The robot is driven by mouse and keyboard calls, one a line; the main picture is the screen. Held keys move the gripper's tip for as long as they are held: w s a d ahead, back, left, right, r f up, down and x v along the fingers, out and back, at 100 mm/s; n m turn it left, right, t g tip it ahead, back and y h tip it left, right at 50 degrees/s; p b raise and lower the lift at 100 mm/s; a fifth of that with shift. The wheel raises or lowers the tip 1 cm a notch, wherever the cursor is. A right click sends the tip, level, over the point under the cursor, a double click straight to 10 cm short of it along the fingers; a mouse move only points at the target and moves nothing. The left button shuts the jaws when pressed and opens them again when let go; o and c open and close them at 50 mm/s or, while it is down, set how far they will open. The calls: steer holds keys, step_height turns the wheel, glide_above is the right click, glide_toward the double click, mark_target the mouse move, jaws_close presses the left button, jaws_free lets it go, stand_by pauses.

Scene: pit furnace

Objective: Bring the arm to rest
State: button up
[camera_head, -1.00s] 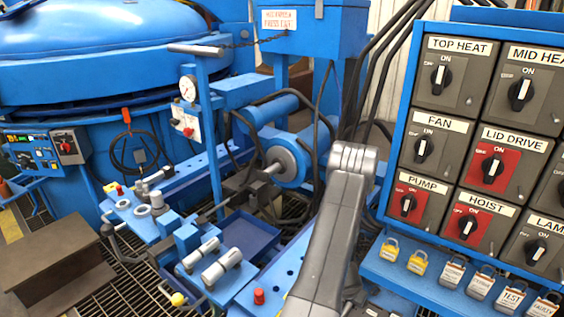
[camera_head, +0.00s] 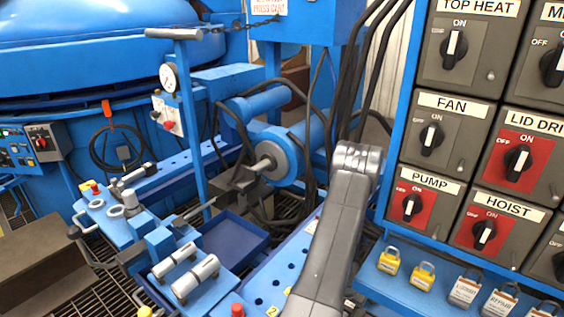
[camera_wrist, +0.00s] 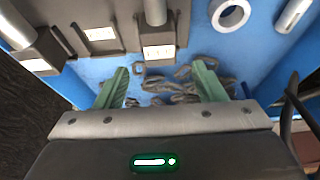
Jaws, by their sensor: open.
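My gripper shows in the wrist view (camera_wrist: 163,88), with its two green fingers spread wide apart and nothing between them. Behind the fingers lies a blue surface with a grey chain (camera_wrist: 175,85) heaped on it. In the head view my grey arm rises from the bottom middle and bends at its top; the gripper itself does not show there.
A switch panel (camera_head: 465,140) stands close on the right, with padlocks (camera_head: 422,275) along the ledge below. A blue bench with clamps (camera_head: 185,270) and an empty blue tray (camera_head: 235,240) lies left of my arm. The large furnace (camera_head: 90,50) is behind.

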mark_target(349, 307)
step_height(349, 307, down, 5)
steer(key=b, duration=0.3)
steer(key=shift+f+b, duration=0.1)
steer(key=shift+b, duration=0.25)
steer(key=shift+r+p, duration=0.45)
steer(key=shift+r, duration=0.05)
steer(key=shift+s+a, duration=0.1)
